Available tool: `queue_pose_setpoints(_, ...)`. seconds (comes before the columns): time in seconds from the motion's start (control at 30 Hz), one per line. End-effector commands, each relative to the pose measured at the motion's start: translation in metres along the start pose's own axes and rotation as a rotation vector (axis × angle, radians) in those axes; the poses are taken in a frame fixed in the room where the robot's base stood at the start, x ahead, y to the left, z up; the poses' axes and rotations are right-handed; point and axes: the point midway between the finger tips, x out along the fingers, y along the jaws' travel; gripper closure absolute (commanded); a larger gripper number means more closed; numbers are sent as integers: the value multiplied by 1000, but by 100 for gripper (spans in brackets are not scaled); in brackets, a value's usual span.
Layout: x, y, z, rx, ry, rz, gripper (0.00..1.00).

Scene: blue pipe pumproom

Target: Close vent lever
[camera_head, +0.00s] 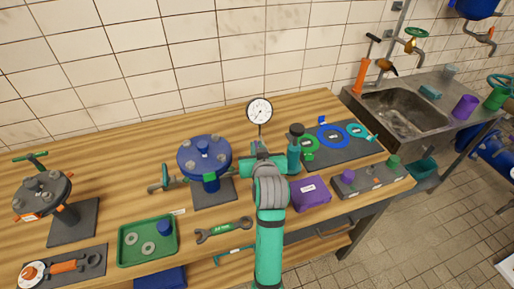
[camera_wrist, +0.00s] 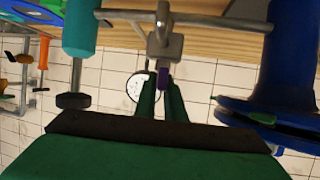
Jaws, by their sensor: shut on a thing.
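The vent lever (camera_wrist: 163,77) shows in the wrist view as a small purple piece below a grey metal fitting (camera_wrist: 162,35) on a thin horizontal pipe. My gripper (camera_wrist: 162,86) has its two green fingers closed on either side of the lever, which is partly hidden between them. In the head view my wrist (camera_head: 269,185) covers the fingers and lever. A blue flanged vessel (camera_head: 204,155) stands to the left of my wrist, and a teal cylinder (camera_head: 293,152) with a dark knob stands to the right. A round gauge (camera_head: 260,112) stands behind.
The wooden bench (camera_head: 100,160) holds a green tray (camera_head: 121,247), a wrench (camera_head: 222,230), a purple box (camera_head: 311,194) and a dark mat with coloured rings (camera_head: 358,151). A grey block with knobs (camera_head: 371,182) is at right. A sink (camera_head: 405,113) stands beyond.

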Motion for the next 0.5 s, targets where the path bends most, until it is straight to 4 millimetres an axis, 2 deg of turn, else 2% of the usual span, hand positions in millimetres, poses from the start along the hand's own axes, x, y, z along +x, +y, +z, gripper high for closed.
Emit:
queue_pose_setpoints(0.3,1,-1,2,66,-4,162,100)
queue_pose_setpoints(0.5,0,0,1,85,-1,206,100)
